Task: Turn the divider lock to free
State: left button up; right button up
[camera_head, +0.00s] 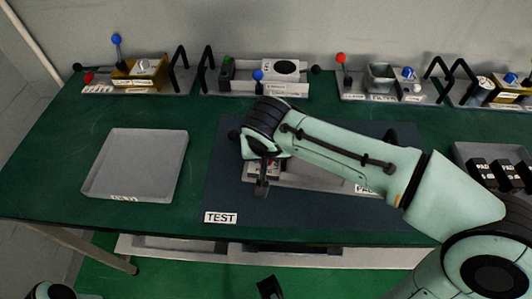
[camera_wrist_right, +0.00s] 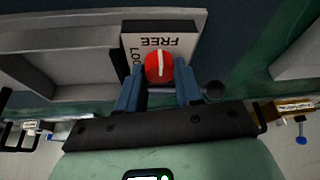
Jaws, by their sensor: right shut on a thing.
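The divider lock is a round red knob (camera_wrist_right: 159,67) with a white line across its top. It stands on a pale plate marked FREE (camera_wrist_right: 163,40) and, to the left, with a partly hidden word beginning LO (camera_wrist_right: 133,62). The white line runs roughly up and down in the wrist view, one end towards FREE. My right gripper (camera_wrist_right: 160,84) is shut on the knob, a blue-grey finger on each side. In the head view my right gripper (camera_head: 261,178) and arm hide most of the lock and its unit. A dark part at the bottom edge seems to be my left gripper (camera_head: 270,288); its jaws are unclear.
The unit stands on a dark mat marked TEST (camera_head: 221,217). A shallow grey tray (camera_head: 137,163) lies to the left. Several small stations with levers and knobs line the back edge. A tray of black blocks marked PAD (camera_head: 492,174) is at the right. Green table around the grey tray is clear.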

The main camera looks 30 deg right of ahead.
dwell(0.4)
jog(key=o, duration=1)
jog(key=shift+o, duration=0.2)
jog(key=shift+r, duration=0.1)
jog(key=p+v, duration=0.2)
jog(key=v, duration=1.1)
jog(key=shift+p, duration=0.4)
jog(key=shift+r, duration=0.1)
